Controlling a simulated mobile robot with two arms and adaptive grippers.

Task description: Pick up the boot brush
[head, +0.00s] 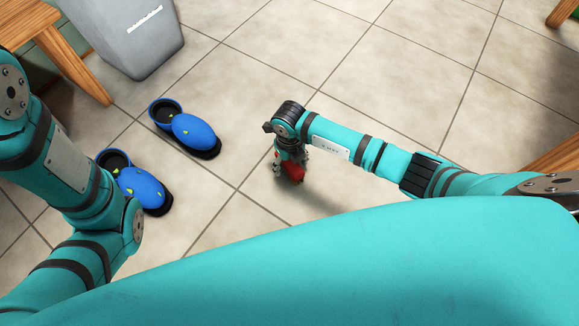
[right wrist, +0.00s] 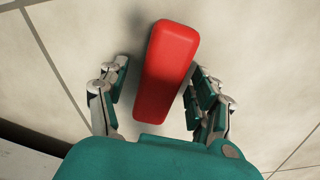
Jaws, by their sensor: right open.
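The boot brush shows as a red block with rounded edges (right wrist: 167,68) in the right wrist view, lying on the tiled floor. Its bristles are not visible. My right gripper (right wrist: 158,88) is open, with one finger on each side of the brush's near part. A gap shows on the left side; on the right the finger is very close, and I cannot tell if it touches. In the head view the right gripper (head: 290,170) points down at the floor, with a bit of the red brush (head: 294,172) showing at its fingers. My left gripper is out of view; only the left arm shows.
Two blue and black clogs (head: 190,132) (head: 138,186) lie on the floor to the left. A grey bin (head: 125,35) stands at the back left, beside a wooden piece of furniture (head: 65,50). Other wooden legs (head: 563,14) show at the right. The floor around the brush is clear.

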